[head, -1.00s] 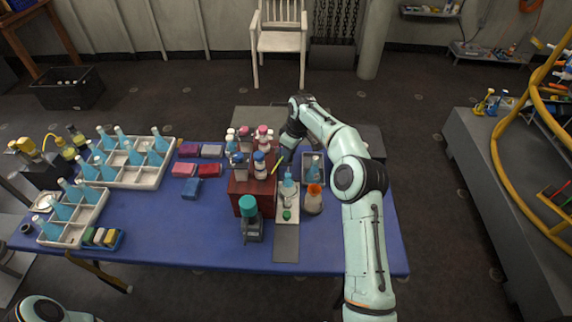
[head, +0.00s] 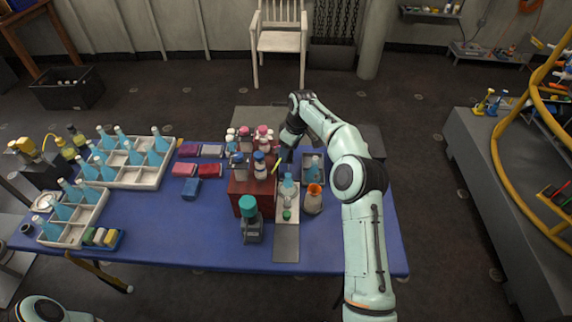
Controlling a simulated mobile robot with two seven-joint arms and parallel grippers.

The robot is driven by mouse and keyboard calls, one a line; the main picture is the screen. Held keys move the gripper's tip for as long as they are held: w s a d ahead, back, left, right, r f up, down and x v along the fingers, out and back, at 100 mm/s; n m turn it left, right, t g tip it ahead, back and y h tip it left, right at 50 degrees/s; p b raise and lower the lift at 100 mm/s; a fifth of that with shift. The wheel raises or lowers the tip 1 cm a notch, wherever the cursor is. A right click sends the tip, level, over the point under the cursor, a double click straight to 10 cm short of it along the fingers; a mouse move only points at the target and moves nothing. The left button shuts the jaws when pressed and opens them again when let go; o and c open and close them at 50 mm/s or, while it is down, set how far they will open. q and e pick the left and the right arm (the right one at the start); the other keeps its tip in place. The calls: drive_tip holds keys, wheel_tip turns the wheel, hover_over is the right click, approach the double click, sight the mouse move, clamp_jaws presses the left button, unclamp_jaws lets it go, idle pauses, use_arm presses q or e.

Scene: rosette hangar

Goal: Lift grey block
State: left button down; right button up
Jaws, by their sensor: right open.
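The grey block (head: 211,151) lies on the left-middle of the blue table, just right of a purple block (head: 188,149). A pink-red block (head: 184,169), a red block (head: 208,170) and a blue block (head: 191,189) lie in front of it. My right gripper (head: 283,158) points down right of the red bottle rack, well to the right of the grey block. It is open; its fingertips are small and partly lost among the bottles. My left gripper is out of view; only part of my left arm shows at the lower left corner.
The red rack (head: 240,197) with several bottles stands between my right gripper and the blocks. White divided crates (head: 120,178) of blue bottles stand left of the blocks. A teal-capped bottle (head: 250,220) stands in front of the rack. The front middle of the blue table (head: 170,235) is clear.

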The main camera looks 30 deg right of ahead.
drive_tip(key=shift+w+a+v, duration=0.1)
drive_tip(key=shift+w+v, duration=0.1)
drive_tip(key=shift+v, duration=0.95)
drive_tip(key=shift+w+a+v, duration=0.15)
drive_tip(key=shift+w+v, duration=0.1)
drive_tip(key=shift+v, duration=0.9)
drive_tip(key=shift+w+a+v, duration=0.1)
drive_tip(key=shift+w+v, duration=0.1)
drive_tip(key=shift+v, duration=0.9)
drive_tip(key=shift+r, duration=0.15)
